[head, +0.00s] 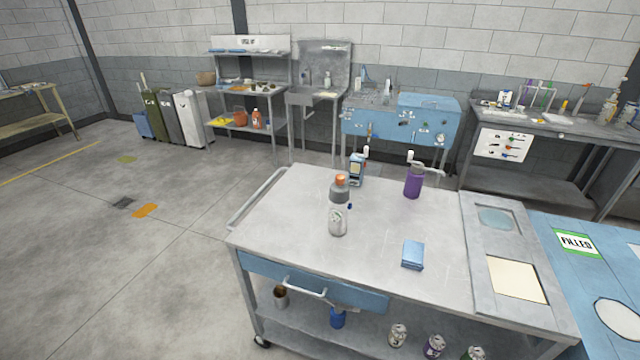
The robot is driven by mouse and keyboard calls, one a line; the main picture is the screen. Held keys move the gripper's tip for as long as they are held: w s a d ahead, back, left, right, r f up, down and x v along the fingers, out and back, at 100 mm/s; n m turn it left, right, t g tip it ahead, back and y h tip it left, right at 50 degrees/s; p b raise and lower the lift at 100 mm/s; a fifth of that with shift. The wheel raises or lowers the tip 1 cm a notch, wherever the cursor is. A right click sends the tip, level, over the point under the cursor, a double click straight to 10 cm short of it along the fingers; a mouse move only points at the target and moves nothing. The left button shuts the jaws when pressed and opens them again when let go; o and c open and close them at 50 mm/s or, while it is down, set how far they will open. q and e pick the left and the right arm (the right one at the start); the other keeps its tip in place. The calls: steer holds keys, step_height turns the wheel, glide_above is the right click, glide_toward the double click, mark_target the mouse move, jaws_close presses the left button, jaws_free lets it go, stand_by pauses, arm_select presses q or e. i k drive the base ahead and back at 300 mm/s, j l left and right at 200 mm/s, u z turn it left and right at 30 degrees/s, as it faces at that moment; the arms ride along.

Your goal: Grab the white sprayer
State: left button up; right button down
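Small white bottles (361,86) also show on the blue bench at the back, too small to make out. Neither of my grippers is in view.
A blue box (412,255) lies on the cart top, which is otherwise mostly bare. A grey panel (478,247) and a blue surface marked FILLED (576,243) adjoin on the right. Several cans stand on the lower shelf. Floor left of the cart is open.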

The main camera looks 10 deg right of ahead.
mark_target(339, 197)
steer(key=j+z, duration=0.85)
steer(key=k+j+z, duration=0.15)
steer(key=z, duration=0.25)
steer(key=k+j+z, duration=0.15)
steer(key=j+z, duration=0.25)
